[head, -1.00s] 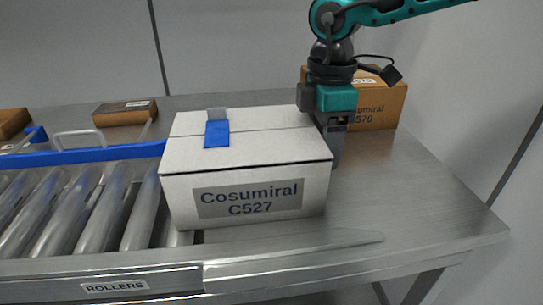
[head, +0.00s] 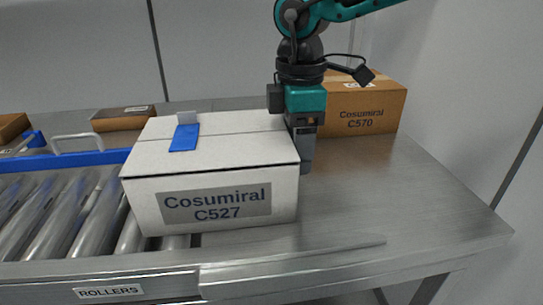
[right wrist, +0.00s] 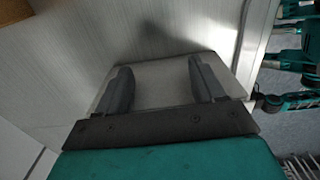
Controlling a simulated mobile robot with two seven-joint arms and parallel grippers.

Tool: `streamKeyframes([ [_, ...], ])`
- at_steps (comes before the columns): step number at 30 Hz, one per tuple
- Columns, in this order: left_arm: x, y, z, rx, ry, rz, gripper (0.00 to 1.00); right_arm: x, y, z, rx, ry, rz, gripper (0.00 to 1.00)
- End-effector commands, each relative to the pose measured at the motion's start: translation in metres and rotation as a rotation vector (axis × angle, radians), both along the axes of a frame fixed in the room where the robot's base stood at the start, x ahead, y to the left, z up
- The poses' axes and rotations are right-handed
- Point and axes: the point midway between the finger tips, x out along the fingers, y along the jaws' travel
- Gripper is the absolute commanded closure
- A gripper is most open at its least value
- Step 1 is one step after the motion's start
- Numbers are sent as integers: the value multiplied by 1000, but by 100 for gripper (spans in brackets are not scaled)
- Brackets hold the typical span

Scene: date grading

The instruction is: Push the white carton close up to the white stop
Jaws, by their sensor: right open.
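The white carton (head: 225,180), labelled Cosumiral C527, sits upright in the head view, its left part over the rollers and its right part on the steel top. A blue tab with a pale upper end lies on its lid. My right gripper (head: 306,170) points down against or very close to the carton's right side. In the right wrist view its fingers (right wrist: 165,85) are apart, with a pale surface between them that I cannot identify. I cannot pick out the white stop for certain; a pale wire loop (head: 77,141) stands behind the blue rail. My left gripper is out of view.
A brown Cosumiral C570 box (head: 365,108) stands behind and right of the gripper. Another brown box (head: 123,117) lies behind the blue rail (head: 65,161). Rollers (head: 65,210) run left of the carton. The steel top (head: 395,195) is clear at the right.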

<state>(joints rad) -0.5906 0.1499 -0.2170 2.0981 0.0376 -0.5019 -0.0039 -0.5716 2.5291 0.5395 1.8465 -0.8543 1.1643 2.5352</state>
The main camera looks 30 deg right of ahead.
Motion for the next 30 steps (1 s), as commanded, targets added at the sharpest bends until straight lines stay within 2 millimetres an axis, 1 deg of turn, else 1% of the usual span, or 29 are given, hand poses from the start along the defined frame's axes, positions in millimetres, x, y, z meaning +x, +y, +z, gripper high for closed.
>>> streamKeyframes([
  [1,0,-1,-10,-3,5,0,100,1,4,-4,0,2,2,32],
  [15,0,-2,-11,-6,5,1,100,12,40,-5,2,2,2,32],
  [19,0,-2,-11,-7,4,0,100,14,44,-4,1,1,1,32],
  [30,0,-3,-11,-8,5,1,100,14,46,-5,0,1,1,32],
])
